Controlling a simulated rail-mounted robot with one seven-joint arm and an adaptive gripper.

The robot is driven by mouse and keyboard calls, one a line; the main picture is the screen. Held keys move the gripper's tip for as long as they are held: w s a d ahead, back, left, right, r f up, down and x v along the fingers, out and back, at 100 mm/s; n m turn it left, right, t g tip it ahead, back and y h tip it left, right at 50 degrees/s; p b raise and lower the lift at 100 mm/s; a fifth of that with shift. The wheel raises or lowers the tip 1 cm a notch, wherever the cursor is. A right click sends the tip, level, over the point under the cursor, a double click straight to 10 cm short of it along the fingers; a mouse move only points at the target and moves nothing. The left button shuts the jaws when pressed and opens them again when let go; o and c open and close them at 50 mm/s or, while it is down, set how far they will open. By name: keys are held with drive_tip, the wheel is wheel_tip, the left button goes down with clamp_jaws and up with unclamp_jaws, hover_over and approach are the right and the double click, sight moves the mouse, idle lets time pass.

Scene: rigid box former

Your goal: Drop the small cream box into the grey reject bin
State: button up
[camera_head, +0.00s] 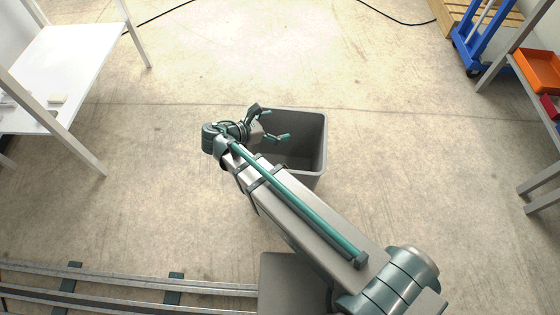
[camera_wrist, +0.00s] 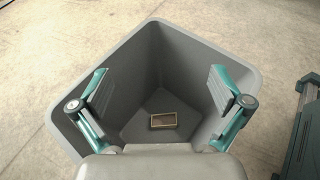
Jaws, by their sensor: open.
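The grey reject bin (camera_head: 318,150) stands on the floor, and my gripper (camera_head: 276,124) is over its left part in the head view. In the wrist view the bin (camera_wrist: 190,45) opens below my gripper (camera_wrist: 160,88). The fingers are spread wide, with nothing between them. A small box (camera_wrist: 163,120) with a pale edge and a darker face lies on the bin's floor, apart from the fingers. It looks brownish in the bin's shade. The head view does not show it, as the bin's inside is partly hidden by my arm.
A white table (camera_head: 75,50) stands at the left with a small pale item (camera_head: 57,99) on it. A shelf with an orange tray (camera_head: 540,70) and a blue hand truck (camera_head: 480,40) are at the right. The floor around the bin is clear.

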drive_tip(key=v, duration=0.7)
drive_tip(key=shift+a, duration=0.15)
drive_tip(key=shift+s, duration=0.1)
